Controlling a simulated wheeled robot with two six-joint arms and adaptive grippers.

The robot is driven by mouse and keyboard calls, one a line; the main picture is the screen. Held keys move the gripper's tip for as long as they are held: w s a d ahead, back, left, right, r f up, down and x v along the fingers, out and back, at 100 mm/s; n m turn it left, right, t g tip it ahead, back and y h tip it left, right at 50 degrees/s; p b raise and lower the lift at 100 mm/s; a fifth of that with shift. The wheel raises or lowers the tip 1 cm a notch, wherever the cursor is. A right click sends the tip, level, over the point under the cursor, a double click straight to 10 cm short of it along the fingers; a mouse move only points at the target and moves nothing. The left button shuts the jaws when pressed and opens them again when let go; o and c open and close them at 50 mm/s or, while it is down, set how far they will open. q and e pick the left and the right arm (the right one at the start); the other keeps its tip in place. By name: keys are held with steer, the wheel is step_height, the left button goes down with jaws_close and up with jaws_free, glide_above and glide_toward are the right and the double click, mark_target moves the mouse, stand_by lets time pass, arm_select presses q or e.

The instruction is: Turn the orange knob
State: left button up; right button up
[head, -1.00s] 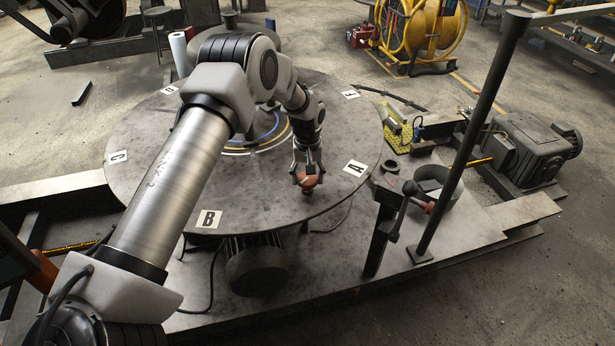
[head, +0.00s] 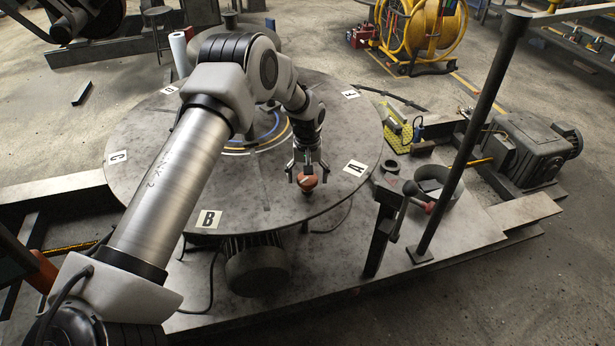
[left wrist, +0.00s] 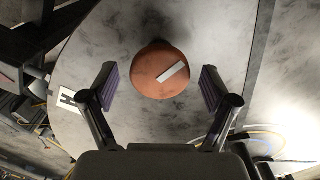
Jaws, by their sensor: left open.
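The orange knob (head: 308,182) stands on the round grey table near its front right edge, between the A and B labels. In the left wrist view the knob (left wrist: 160,72) is a round orange-brown top with a pale slanted bar mark. My left gripper (head: 308,180) points down over the knob. In the left wrist view its two fingers (left wrist: 160,88) are apart on either side of the knob, with a gap showing on both sides. It holds nothing. My right gripper is not seen.
The round table (head: 250,205) carries letter labels around its rim, and its surface near the knob is clear. To the right stand a lever with a red handle (head: 418,195), a dark upright post (head: 470,130) and a yellow mat (head: 397,135).

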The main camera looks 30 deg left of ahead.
mark_target(307, 178)
arm_select(q)
step_height(307, 178, up, 12)
stand_by(0.4)
stand_by(0.3)
